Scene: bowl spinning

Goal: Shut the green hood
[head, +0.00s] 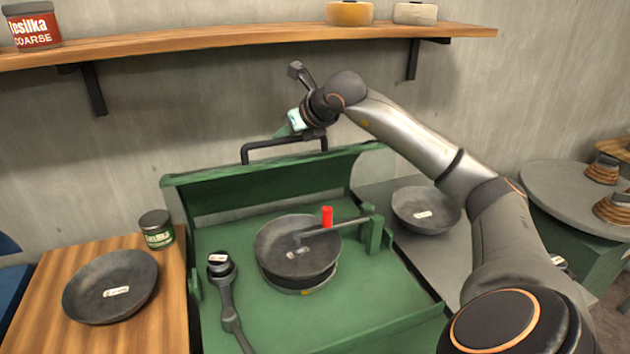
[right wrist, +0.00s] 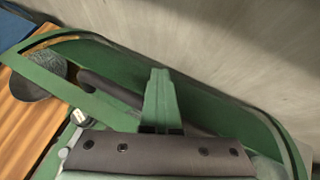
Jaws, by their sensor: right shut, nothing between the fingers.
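The green hood (head: 270,190) stands raised and open at the back of the green machine (head: 350,315). Its black bar handle (head: 262,146) sits along the hood's top edge. My right gripper (head: 293,125) is shut and empty, right by the handle; I cannot tell whether it touches. In the right wrist view the shut green fingers (right wrist: 160,98) lie over the hood (right wrist: 230,98), with a dark bar (right wrist: 105,88) running behind them. My left gripper is not in view.
A dark bowl (head: 285,262) sits on the machine's wheel under the hood, beside an arm with a red knob (head: 327,215). A dark lever (head: 228,305) stands at front left. Bowls rest on both sides (head: 110,287) (head: 425,208). A wooden shelf (head: 240,38) hangs above.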

